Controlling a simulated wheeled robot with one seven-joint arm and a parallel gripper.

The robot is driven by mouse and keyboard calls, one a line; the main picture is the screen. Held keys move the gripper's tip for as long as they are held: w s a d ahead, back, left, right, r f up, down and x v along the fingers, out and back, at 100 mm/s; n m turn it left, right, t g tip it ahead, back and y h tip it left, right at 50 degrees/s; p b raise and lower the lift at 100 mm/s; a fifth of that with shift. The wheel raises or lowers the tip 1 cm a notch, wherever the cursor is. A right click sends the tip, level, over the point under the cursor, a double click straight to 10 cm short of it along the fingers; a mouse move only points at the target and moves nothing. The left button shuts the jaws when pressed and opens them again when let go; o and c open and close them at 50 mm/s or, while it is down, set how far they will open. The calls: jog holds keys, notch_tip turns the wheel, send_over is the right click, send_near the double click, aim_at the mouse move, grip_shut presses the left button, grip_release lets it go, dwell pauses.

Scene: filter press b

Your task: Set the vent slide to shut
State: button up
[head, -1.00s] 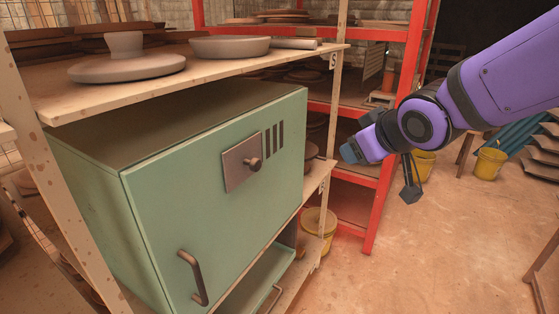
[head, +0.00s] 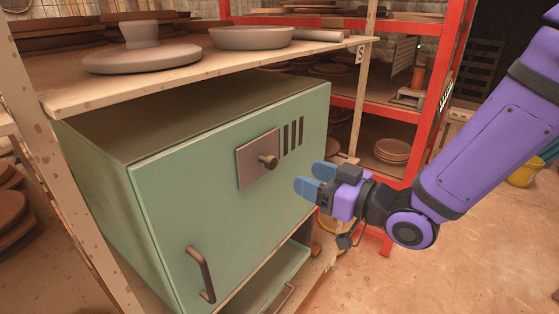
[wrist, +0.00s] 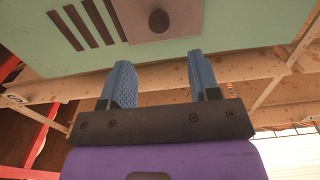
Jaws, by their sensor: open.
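The vent slide is a brown square plate (head: 257,160) with a round dark knob (head: 268,161) on the green cabinet's front. Dark vertical vent slots (head: 293,133) show uncovered just right of the plate. In the wrist view the plate (wrist: 181,12), its knob (wrist: 159,21) and the slots (wrist: 88,25) are near the top edge. My gripper (head: 302,182) is right of and a little below the knob, in front of the cabinet, touching nothing that I can see. Its blue fingers (wrist: 160,83) are apart and empty, pointing toward the cabinet face.
The green cabinet (head: 228,207) has a door handle (head: 201,274) low on its front. A wooden shelf (head: 110,92) with clay pots overhangs it. A red rack (head: 434,95) stands behind my arm. The floor (head: 455,270) at right is open.

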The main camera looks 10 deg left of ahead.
aim_at(274, 163)
jog(key=x, duration=1)
jog(key=shift+w, duration=0.1)
